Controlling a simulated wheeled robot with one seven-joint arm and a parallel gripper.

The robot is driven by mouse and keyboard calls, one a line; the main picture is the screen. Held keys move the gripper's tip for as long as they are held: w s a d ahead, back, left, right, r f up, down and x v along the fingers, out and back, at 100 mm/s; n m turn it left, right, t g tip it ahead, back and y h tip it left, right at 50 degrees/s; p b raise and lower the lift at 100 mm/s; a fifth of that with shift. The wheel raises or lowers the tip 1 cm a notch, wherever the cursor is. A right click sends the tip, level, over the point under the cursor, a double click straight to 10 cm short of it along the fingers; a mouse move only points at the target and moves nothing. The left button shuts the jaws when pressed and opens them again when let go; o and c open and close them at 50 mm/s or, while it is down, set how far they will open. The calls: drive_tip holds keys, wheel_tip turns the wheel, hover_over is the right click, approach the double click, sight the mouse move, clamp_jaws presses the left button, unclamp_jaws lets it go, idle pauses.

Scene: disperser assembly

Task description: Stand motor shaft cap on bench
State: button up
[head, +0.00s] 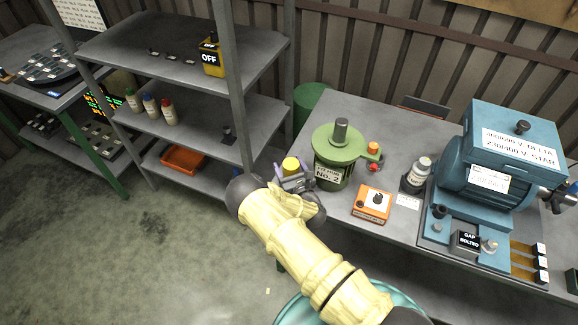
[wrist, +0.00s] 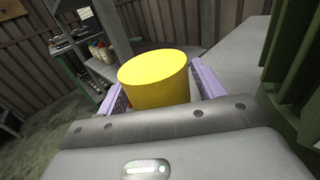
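A plain yellow cylinder (head: 291,164), which looks like the motor shaft cap, is held between the purple fingers of my gripper (head: 290,171). In the wrist view the yellow cap (wrist: 155,82) fills the space between both fingers, with its flat round top showing. Its lower end is hidden behind the gripper body. My gripper is at the left end of the bench (head: 398,122), just left of the green No. 2 pot. I cannot tell how high the cap is above the bench top. The blue motor (head: 485,165) stands at the right of the bench.
A metal shelf rack (head: 185,58) is on the left. Bare bench top lies behind the pot and bottle.

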drive_tip(key=shift+r, duration=0.2)
drive_tip(key=b+v, duration=0.2)
drive_tip(key=v, duration=1)
drive_tip(key=shift+b, duration=0.35)
drive_tip(key=shift+w+d, duration=0.1)
drive_tip(key=shift+d, duration=0.05)
